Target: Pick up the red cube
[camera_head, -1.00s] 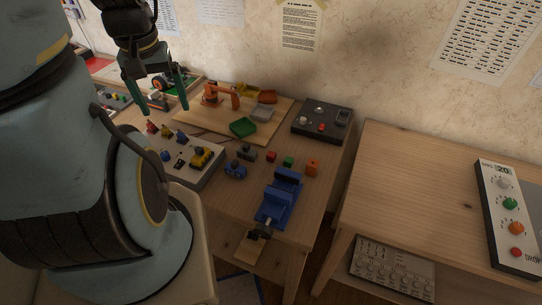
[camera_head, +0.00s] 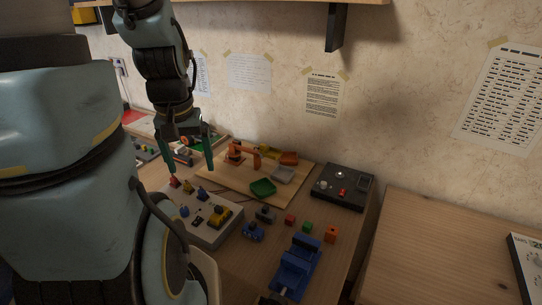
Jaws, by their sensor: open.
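The small red cube (camera_head: 290,219) sits on the wooden table, in a short row with a green cube (camera_head: 307,228) and an orange cube (camera_head: 331,233). My gripper (camera_head: 191,172) points down with its two teal fingers apart, empty. In the picture it is up and to the left of the red cube, well apart from it, above the back of the grey switch box. The red cube is in plain view, with nothing in front of it.
A blue vise (camera_head: 297,268) stands in front of the cubes. The grey switch box (camera_head: 205,226) is at left. Behind are a board with a small orange robot arm (camera_head: 240,153) and a green tray (camera_head: 263,188). A dark control box (camera_head: 342,188) stands at back right.

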